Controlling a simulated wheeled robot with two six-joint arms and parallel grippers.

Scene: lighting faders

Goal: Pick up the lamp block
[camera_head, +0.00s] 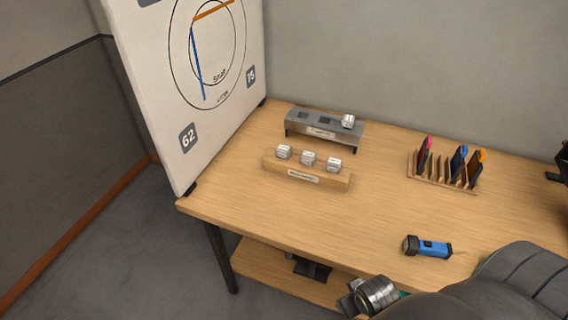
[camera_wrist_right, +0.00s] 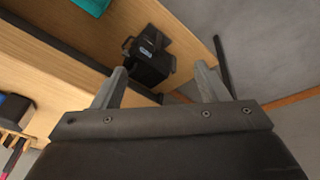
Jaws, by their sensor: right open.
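Several small whitish blocks are in the head view, and I cannot tell which is the lamp block. Three of them, a left block (camera_head: 283,152), a middle block (camera_head: 308,158) and a right block (camera_head: 333,165), sit in a row on a labelled wooden rack (camera_head: 273,166). Another block (camera_head: 348,121) sits at the right end of a grey rack (camera_head: 292,128) with two empty dark slots. My right gripper (camera_wrist_right: 160,70) is open and empty in the wrist view, with its fingers wide apart, away from the blocks. My left gripper is not in view.
A blue flashlight (camera_head: 428,247) lies near the table's front. A slotted wooden holder (camera_head: 440,183) with coloured items stands at the right. A white board (camera_head: 165,85) rises at the left end. A black device (camera_wrist_right: 148,60) sits on the lower shelf. The tabletop's middle is clear.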

